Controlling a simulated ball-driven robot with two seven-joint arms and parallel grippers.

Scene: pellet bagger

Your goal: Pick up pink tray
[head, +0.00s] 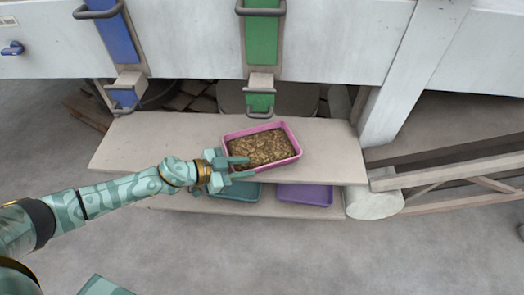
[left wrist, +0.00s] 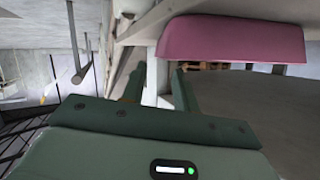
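The pink tray (head: 284,161) sits on the upper pale shelf, below the green chute, filled with brown pellets. In the left wrist view its pink side (left wrist: 235,42) shows at the upper right. My left gripper (head: 244,168) is at the tray's near left corner in the head view. Its two fingers are apart, and in the left wrist view (left wrist: 160,88) the gap between them holds no part of the tray. Whether a finger touches the tray I cannot tell. My right gripper is not in view.
The upper shelf (head: 140,140) is clear left of the tray. A teal tray (head: 243,191) and a purple tray (head: 305,195) lie on the lower shelf. A green chute (head: 260,95) and a blue chute (head: 125,95) hang behind. A wooden frame (head: 450,165) stands at right.

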